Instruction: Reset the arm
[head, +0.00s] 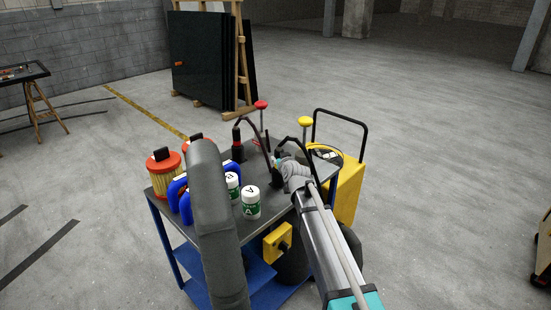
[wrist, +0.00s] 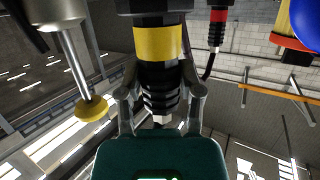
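My gripper (head: 283,168) is over the back right of the blue cart's grey top (head: 270,158). In the wrist view, its two fingers (wrist: 161,70) lie close along both sides of a black ribbed tool with a yellow band (wrist: 160,50), and look shut on it. The head view mostly hides this tool behind my gripper; a black cable arches beside it. Whether the tool touches the cart top is hidden. My arm reaches in from the lower right.
A red knob (head: 261,104) and yellow knob (head: 305,121) stand on rods behind. A yellow case (head: 347,190) adjoins at right.

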